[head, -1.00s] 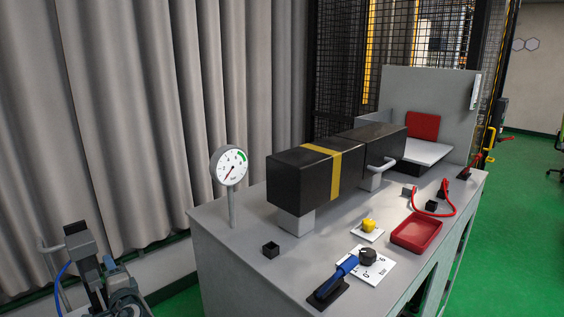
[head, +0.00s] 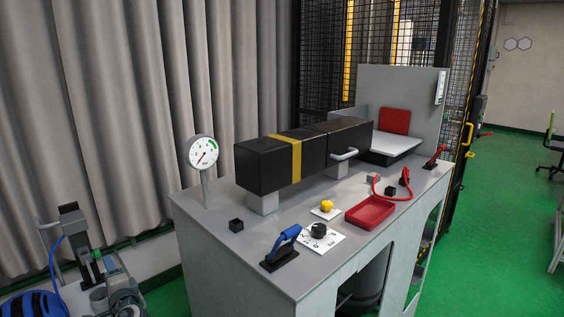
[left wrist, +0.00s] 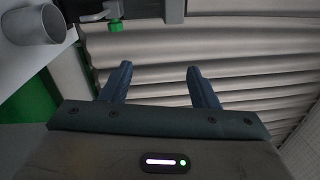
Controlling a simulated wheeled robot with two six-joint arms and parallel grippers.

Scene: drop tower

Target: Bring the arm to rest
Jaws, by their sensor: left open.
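My left gripper (head: 98,268) is low at the left edge of the head view, in front of the curtain and clear of the grey drop-tower bench. It is small and partly mixed with the items behind it there. In the left wrist view the two blue-grey fingers (left wrist: 160,85) stand apart with nothing between them. The pleated curtain (left wrist: 215,50) fills the background beyond them. My right gripper is in neither view.
The bench (head: 225,250) bears a black block with a yellow band (head: 265,165), a gauge (head: 203,152), a blue-handled lever (head: 284,243) and a red tray (head: 370,212). Green floor is open at right.

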